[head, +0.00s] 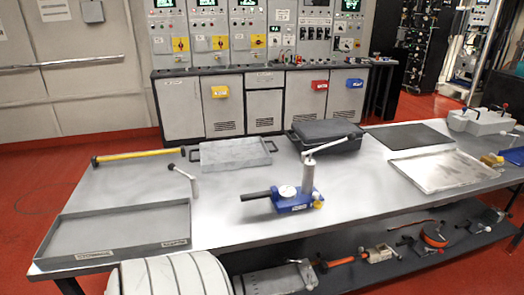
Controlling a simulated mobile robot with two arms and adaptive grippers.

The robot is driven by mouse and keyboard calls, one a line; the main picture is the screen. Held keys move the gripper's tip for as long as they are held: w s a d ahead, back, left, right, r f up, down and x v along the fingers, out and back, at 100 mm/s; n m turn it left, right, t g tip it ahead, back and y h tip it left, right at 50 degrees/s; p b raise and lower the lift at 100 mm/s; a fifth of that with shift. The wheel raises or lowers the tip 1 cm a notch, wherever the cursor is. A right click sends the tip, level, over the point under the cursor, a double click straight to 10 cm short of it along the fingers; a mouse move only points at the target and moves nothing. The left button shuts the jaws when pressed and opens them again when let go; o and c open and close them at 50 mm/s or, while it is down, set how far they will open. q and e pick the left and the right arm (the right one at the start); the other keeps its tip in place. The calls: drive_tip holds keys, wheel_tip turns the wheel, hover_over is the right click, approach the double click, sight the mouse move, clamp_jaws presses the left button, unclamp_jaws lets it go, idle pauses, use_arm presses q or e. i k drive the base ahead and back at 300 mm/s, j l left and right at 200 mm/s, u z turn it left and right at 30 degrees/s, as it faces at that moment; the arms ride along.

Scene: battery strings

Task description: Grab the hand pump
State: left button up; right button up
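The hand pump (310,180) stands upright on the metal table, a little right of the middle in the head view. It has a blue base (293,204), a round gauge, a grey upright cylinder and a pale lever that slants up to the right. A black handle or hose end sticks out to the left of the base. Nothing is touching the pump from above, and its front side is unobstructed.
On the table (235,220) are a shallow grey tray (115,232), a yellow-handled bar (138,156), a handled plate (235,152), a black case (325,133) and a metal tray (443,171). Tools lie on the lower shelf. A white ribbed object fills the bottom left. Cabinets stand behind.

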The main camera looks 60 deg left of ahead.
sight(286, 199)
drive_tip(key=u, duration=1.75)
drive_tip(key=i+l+u, duration=0.1)
drive_tip(key=l, duration=0.25)
drive_tip(key=i+l+u, duration=0.1)
drive_tip(key=i+l, duration=0.2)
drive_tip(key=i+l+u, duration=0.1)
drive_tip(key=l, duration=0.3)
drive_tip(key=i, duration=0.05)
